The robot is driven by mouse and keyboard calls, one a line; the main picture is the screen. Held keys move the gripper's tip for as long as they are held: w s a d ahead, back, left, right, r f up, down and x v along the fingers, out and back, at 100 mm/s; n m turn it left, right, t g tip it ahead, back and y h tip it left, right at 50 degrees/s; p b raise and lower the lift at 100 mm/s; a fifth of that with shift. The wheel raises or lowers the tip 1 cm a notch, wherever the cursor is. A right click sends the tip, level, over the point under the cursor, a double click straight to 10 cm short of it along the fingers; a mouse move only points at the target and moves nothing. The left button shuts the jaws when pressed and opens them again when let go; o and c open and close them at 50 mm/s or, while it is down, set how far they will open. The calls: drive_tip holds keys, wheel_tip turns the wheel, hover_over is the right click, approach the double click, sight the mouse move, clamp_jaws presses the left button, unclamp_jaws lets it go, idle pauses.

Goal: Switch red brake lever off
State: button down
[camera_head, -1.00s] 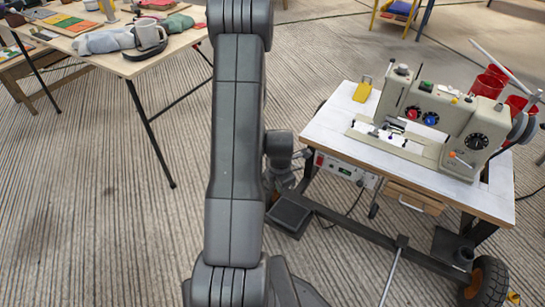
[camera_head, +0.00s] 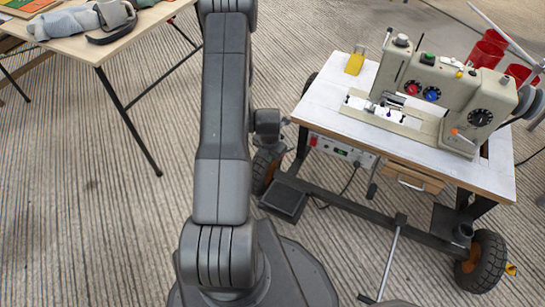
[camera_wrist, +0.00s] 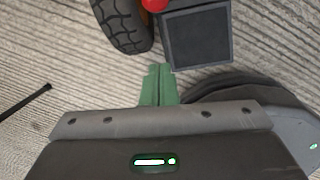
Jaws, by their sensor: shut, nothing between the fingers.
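A round red knob (camera_wrist: 154,4), probably the end of the red brake lever, shows at the top edge of the wrist view, between a black tyre (camera_wrist: 124,22) and a dark square pedal (camera_wrist: 198,38). The rest of that lever is out of frame. My gripper (camera_wrist: 158,72) has green fingers that are shut and empty. They point toward the gap between tyre and pedal, apart from the knob in the picture.
The wheeled sewing cart (camera_head: 330,118) carries a sewing machine (camera_head: 440,95). A control box with a red switch (camera_head: 340,150) hangs below its top. A grey rod (camera_head: 390,258) slants down in front. Another table (camera_head: 130,50) stands left. Ribbed floor between them is clear.

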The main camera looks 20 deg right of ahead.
wheel_tip(320, 180, down, 9)
drive_tip(key=b, duration=0.3)
drive_tip(key=shift+w+d+r, duration=0.3)
drive_tip(key=shift+w+d, duration=0.15)
drive_tip(key=shift+d, duration=0.15)
drive_tip(key=shift+w+d+r, duration=0.35)
drive_tip(key=shift+w+d, duration=0.15)
drive_tip(key=shift+d, duration=0.1)
drive_tip(key=shift+w+d+r, duration=0.3)
drive_tip(key=shift+w+d, duration=0.15)
drive_tip(key=shift+d, duration=0.15)
